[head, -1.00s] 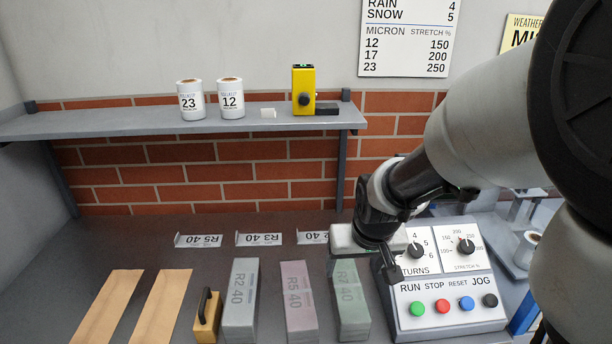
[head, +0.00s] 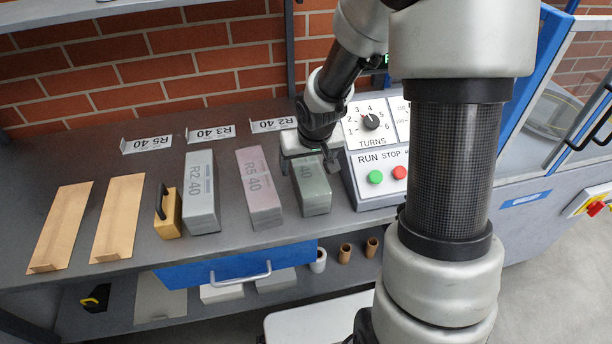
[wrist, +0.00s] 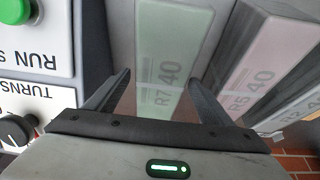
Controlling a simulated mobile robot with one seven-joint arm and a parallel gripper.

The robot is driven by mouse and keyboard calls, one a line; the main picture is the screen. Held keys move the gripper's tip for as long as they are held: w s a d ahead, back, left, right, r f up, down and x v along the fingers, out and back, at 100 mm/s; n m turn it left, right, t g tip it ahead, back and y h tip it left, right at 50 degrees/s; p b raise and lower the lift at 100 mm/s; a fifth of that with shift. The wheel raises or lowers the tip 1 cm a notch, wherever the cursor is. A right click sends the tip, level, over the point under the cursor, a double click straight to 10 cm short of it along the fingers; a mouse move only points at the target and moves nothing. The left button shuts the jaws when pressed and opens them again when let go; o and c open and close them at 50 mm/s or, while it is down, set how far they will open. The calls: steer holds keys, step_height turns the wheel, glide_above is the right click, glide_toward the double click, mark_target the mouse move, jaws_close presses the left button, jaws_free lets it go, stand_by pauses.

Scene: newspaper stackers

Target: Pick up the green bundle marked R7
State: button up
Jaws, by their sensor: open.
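The green bundle marked R7 40 (head: 314,196) lies on the grey bench, at the right end of the row of bundles. In the wrist view its label side (wrist: 170,50) faces me, and it runs between my two fingers. My gripper (head: 308,165) is over the bundle's far end, partly hiding it and its label. In the wrist view my gripper (wrist: 157,92) is open, with one finger on each side of the bundle. I cannot tell whether the fingers touch it.
The pink R5 bundle (head: 260,191) lies close left of the green one, then the grey R2 bundle (head: 201,185). The control panel (head: 377,190) stands close on the right. A yellow block with a black handle (head: 167,215) and two brown sheets (head: 118,215) lie further left.

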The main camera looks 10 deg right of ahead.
steer(key=shift+w+f, duration=0.15)
steer(key=shift+f, duration=0.25)
steer(key=shift+c, duration=0.3)
steer(key=c, duration=1.8)
steer(key=shift+w+r, duration=0.1)
steer(key=shift+r, duration=0.05)
jaws_close()
